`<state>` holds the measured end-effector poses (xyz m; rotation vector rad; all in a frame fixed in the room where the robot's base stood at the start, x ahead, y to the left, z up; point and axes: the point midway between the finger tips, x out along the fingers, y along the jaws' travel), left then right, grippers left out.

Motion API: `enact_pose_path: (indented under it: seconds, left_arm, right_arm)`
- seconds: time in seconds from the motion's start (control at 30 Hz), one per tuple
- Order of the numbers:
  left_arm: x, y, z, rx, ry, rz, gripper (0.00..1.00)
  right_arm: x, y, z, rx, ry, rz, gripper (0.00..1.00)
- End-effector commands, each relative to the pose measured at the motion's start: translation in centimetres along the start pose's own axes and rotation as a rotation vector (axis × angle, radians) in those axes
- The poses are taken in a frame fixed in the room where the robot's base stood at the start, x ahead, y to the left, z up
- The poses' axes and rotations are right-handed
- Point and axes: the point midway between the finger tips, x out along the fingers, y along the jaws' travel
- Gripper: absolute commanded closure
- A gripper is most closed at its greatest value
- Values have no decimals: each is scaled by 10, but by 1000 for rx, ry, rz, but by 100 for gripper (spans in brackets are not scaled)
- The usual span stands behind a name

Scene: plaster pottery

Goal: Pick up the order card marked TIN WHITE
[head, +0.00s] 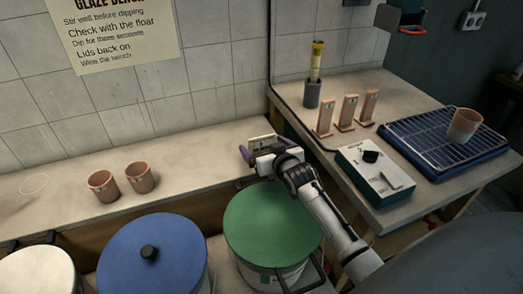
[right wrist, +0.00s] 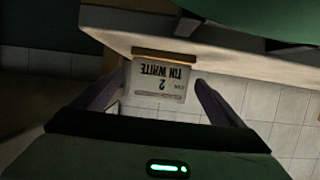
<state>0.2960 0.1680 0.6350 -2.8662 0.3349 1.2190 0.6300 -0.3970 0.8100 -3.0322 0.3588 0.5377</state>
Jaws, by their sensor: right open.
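My right gripper (right wrist: 155,84) is open, with one finger on each side of the card and visible gaps between. In the head view my right gripper (head: 262,146) is at the ledge behind the green-lidded bucket, and its fingers and wrist partly hide the card. My left gripper is not in view.
A green-lidded bucket (head: 268,222) is under my right forearm, with a blue-lidded bucket (head: 150,262) to its left. Two clay cups (head: 138,177) stand on the ledge. The right bench holds a blue rack (head: 415,140), a green-and-white box (head: 372,176) and several upright clay tiles (head: 348,112).

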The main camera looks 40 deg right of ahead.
Motion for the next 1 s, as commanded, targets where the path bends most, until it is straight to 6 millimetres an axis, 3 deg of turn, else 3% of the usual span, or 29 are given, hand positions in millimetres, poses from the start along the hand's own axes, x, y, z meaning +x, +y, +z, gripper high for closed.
enact_pose_path:
  seconds: [0.13,0.4,0.67,1.0]
  left_arm:
    - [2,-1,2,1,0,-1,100]
    - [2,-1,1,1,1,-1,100]
    - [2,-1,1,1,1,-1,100]
    - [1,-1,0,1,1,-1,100]
  right_arm:
    - [15,0,-1,-1,1,0,8]
    - [18,0,-1,-1,1,0,8]
    - [18,0,0,-1,1,0,50]
    - [15,0,-9,-1,3,0,52]
